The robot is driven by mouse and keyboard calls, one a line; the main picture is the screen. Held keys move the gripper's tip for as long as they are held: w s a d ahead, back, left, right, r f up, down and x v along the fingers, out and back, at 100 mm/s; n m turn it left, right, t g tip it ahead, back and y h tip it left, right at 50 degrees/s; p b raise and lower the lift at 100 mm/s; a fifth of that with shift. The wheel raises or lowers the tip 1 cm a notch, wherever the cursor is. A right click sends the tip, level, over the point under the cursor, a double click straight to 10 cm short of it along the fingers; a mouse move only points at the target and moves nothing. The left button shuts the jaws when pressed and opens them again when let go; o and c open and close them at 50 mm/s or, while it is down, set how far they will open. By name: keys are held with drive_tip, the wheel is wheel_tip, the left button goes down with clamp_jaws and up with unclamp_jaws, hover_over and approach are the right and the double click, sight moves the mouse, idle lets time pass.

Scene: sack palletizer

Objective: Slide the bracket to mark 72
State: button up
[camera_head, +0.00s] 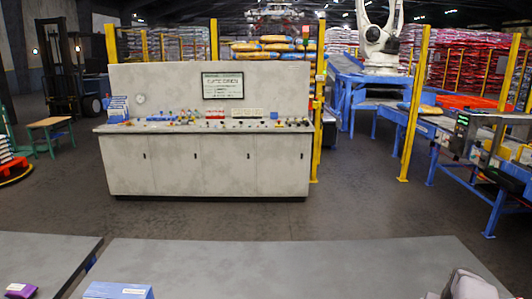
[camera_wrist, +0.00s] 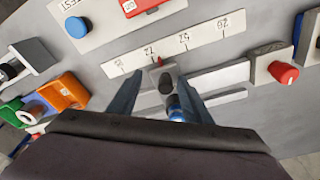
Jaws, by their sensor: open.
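In the wrist view a small grey bracket (camera_wrist: 153,75) with a red pointer and a dark knob (camera_wrist: 166,82) sits at a slotted rail (camera_wrist: 220,78). Beside the rail is a white scale strip (camera_wrist: 200,38) with several printed marks, seen upside down. The pointer is close to the label that looks like 72, but the exact reading is too small to tell. My gripper (camera_wrist: 160,92) is open, with one finger on each side of the bracket's knob. Contact cannot be told. A blue and metal round part (camera_wrist: 178,108) shows between the fingers, partly hidden.
A red knob (camera_wrist: 283,72) on a block is right of the rail; orange (camera_wrist: 62,88) and green parts are at left. A blue button (camera_wrist: 77,27) is at upper left. In the head view the grey console (camera_head: 205,165) stands beyond open floor.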

drive_tip(key=shift+a+f, duration=0.35)
drive_tip(key=shift+f, duration=0.05)
drive_tip(key=shift+w+d+r+p, duration=0.15)
drive_tip(key=shift+r+p, duration=0.5)
drive_tip(key=shift+s+r+p, duration=0.15)
drive_tip(key=shift+r+p, duration=0.3)
drive_tip(key=shift+r, duration=0.3)
drive_tip(key=shift+s+r+p, duration=0.1)
drive_tip(key=shift+r+p, duration=0.35)
drive_tip(key=shift+r, duration=0.3)
drive_tip(key=shift+r, duration=0.1)
drive_tip(key=shift+r+p, duration=1.1)
drive_tip(key=shift+r, duration=0.6)
